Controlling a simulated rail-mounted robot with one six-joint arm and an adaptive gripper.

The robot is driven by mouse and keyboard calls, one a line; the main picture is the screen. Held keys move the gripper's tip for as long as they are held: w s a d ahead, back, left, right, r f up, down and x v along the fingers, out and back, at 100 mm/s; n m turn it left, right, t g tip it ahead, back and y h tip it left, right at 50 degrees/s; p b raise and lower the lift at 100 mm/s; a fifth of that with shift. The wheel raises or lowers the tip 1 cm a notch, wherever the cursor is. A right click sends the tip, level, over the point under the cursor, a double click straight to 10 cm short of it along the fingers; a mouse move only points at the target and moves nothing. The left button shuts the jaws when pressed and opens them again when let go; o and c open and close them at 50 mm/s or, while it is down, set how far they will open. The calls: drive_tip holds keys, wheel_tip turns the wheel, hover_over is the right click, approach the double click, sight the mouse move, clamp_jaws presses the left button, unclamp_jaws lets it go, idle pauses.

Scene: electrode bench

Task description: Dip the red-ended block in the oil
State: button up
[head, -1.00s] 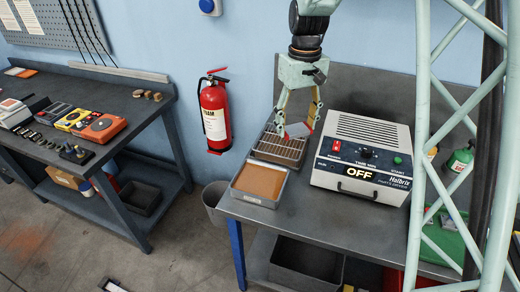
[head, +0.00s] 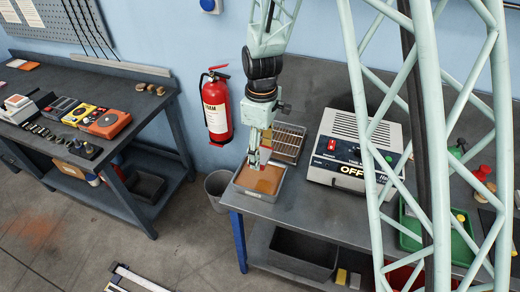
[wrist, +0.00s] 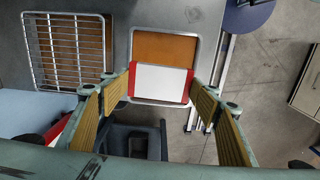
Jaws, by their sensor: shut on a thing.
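My gripper (head: 259,160) is shut on the red-ended block (wrist: 160,83), which has a white middle and red at both ends. In the wrist view the block spans the gap between my fingertips. In the head view my gripper hides most of it. A grey tray of brown oil (head: 272,181) sits on the bench right below my gripper; it also shows behind the block in the wrist view (wrist: 163,47). The block appears over the far part of the tray. I cannot tell whether it touches the oil.
A tray with a wire rack (head: 290,137) stands behind the oil tray. To the right is a grey power unit (head: 350,148) whose display reads OFF. A green tray (head: 410,235) lies farther right. A grey bin (head: 217,187) stands beside the bench's left edge.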

drive_tip(key=shift+s+a, duration=0.25)
drive_tip(key=shift+f, duration=0.25)
idle(0.3)
drive_tip(key=b, duration=0.3)
hover_over(261, 184)
drive_tip(key=shift+f, duration=2.8)
drive_tip(key=shift+w+a+f+b, duration=0.1)
drive_tip(key=shift+w+f+b, duration=0.1)
drive_tip(key=shift+f+b, duration=0.95)
drive_tip(key=shift+w+a+f+b, duration=0.15)
drive_tip(key=shift+f+b, duration=0.5)
drive_tip(key=shift+f, duration=0.9)
drive_tip(key=shift+s+d+f+b, duration=0.1)
drive_tip(key=shift+f+b, duration=0.15)
drive_tip(key=shift+f, duration=0.1)
drive_tip(key=shift+s+d+f+b, duration=0.1)
drive_tip(key=shift+f+b, duration=0.15)
drive_tip(key=shift+f, duration=0.1)
drive_tip(key=shift+s+f, duration=0.1)
drive_tip(key=shift+f, duration=0.05)
